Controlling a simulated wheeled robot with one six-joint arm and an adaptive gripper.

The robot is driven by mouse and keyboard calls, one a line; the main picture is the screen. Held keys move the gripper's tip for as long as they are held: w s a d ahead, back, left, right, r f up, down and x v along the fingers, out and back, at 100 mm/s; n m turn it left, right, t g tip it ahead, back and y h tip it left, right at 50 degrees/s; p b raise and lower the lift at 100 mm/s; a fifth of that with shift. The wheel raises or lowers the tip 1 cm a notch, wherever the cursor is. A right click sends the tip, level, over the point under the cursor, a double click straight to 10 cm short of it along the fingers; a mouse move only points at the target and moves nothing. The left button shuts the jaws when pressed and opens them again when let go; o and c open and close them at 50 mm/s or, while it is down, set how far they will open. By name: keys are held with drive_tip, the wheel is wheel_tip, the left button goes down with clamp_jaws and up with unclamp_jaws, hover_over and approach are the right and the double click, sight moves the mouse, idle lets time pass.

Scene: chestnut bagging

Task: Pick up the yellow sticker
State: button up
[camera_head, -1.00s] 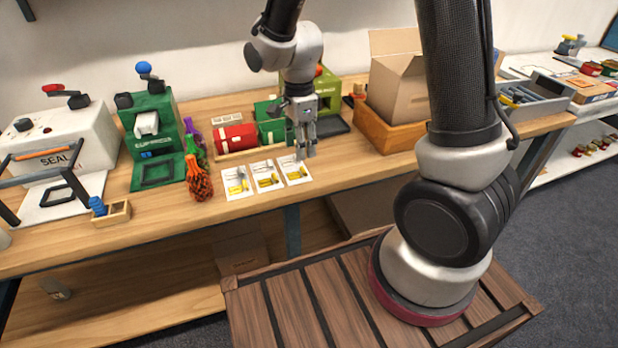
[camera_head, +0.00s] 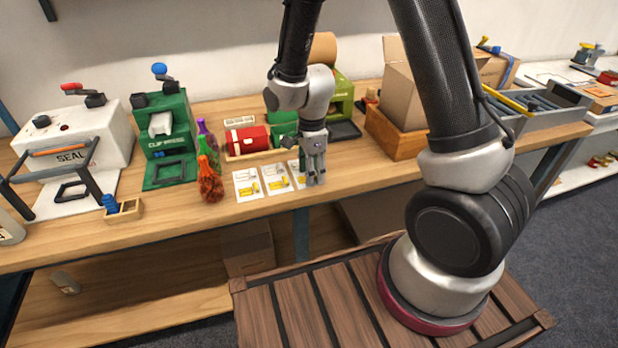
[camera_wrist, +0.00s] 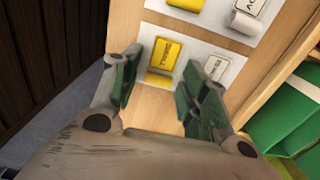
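A yellow sticker (camera_wrist: 166,55) with dark print shows between my finger pads in the wrist view. It is on a white card (camera_wrist: 207,54). A plain yellow piece (camera_wrist: 158,80) lies just beside it, nearer my gripper. My gripper (camera_wrist: 160,80) is open, and nothing is visibly clamped between its fingers. In the head view my gripper (camera_head: 316,182) points down over the rightmost card of a row, hiding much of that card. The left card (camera_head: 247,184) and the middle card (camera_head: 276,179) also bear yellow marks.
A tray with a red roll (camera_head: 247,138) stands behind the cards. A wooden box (camera_head: 395,138) with cardboard is to the right. The bench front is mostly clear.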

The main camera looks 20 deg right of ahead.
drive_tip(key=c, duration=0.5)
drive_tip(key=shift+r, duration=0.1)
